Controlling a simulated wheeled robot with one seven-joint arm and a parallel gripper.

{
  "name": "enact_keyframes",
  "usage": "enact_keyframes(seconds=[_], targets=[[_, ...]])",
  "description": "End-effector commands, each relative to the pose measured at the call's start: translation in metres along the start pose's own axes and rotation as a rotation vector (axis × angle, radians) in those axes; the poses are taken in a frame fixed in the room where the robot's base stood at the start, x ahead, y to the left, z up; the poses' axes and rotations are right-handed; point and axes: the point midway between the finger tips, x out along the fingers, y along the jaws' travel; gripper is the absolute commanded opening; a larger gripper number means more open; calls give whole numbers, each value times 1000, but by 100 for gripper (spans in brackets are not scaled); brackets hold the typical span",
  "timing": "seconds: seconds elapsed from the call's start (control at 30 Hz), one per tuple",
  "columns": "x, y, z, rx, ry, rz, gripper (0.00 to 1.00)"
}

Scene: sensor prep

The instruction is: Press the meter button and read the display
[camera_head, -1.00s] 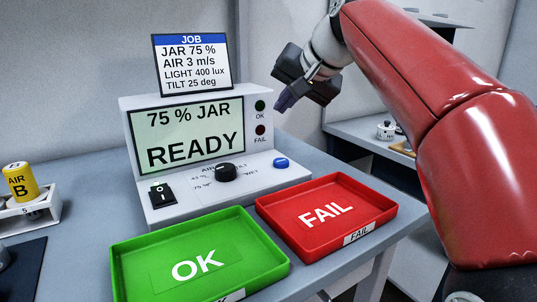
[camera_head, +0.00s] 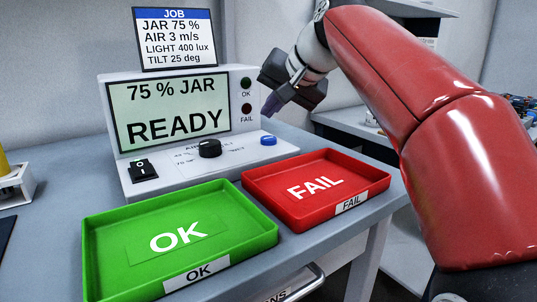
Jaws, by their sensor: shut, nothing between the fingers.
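The meter (camera_head: 222,166) is a white box at the back of the table. Its display (camera_head: 168,110) reads "75 % JAR" and "READY". A blue button (camera_head: 268,141) is at the right of its sloped front panel, right of a black knob (camera_head: 209,148) and a black rocker switch (camera_head: 143,170). The OK lamp (camera_head: 246,84) and FAIL lamp (camera_head: 247,109) both look dark. My gripper (camera_head: 270,108) is shut and empty.
A job card (camera_head: 175,38) on top of the meter lists JAR 75 %, AIR 3 m/s, LIGHT 400 lux and TILT 25 deg. A green OK tray (camera_head: 120,220) and a red FAIL tray (camera_head: 262,190) stand in front. A white holder (camera_head: 18,186) is at far left.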

Motion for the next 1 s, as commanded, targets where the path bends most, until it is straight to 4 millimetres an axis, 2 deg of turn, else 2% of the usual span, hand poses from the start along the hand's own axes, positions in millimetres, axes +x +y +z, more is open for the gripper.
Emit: enact_keyframes(seconds=[0.03,0.2,1.0], targets=[[9,7,7,0,0,0,0],[18,13,13,1,0,0,0],[19,14,13,1,0,0,0]])
